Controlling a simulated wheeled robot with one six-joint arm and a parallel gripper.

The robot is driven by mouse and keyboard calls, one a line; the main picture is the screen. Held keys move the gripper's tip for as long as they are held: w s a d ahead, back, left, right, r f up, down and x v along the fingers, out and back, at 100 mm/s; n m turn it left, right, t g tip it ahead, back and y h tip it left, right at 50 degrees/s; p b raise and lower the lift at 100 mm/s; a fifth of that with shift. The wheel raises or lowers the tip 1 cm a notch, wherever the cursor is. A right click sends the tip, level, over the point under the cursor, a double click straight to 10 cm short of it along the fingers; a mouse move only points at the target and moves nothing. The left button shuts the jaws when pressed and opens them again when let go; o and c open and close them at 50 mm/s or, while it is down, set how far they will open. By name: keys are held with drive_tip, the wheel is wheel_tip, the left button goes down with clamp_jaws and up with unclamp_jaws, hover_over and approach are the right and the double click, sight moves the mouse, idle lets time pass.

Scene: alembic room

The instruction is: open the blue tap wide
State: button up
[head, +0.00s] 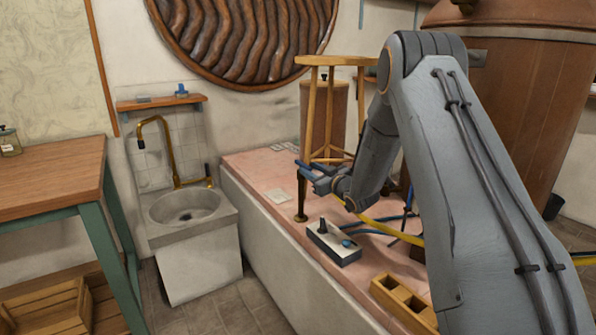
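A small grey box (333,243) sits on the pink-topped ledge. It bears a dark upright lever and a round blue knob (347,243), the clearest blue control in view. I cannot tell for certain which of these is the blue tap. My gripper (301,170) is above the ledge, up and left of the box, pointing left. Its bluish fingers look apart, with nothing seen between them, and it touches neither control.
A wooden stool-like stand (332,110) and a dark post (301,195) stand on the ledge near my gripper. Blue hoses (378,222) run behind the box. A wooden block with holes (404,300) lies nearer. A green-legged table (50,177) stands left; the floor before the sink is clear.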

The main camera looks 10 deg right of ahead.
sight(298, 163)
drive_tip(key=shift+w+a+f+n+y, duration=0.15)
drive_tip(key=shift+w+f+n+y, duration=0.15)
drive_tip(key=shift+w+y, duration=0.15)
drive_tip(key=shift+w+a+r, duration=0.1)
drive_tip(key=shift+w+a, duration=0.05)
drive_tip(key=shift+w, duration=0.1)
drive_tip(key=shift+x, duration=3.55)
drive_tip(key=shift+r, duration=0.15)
clamp_jaws()
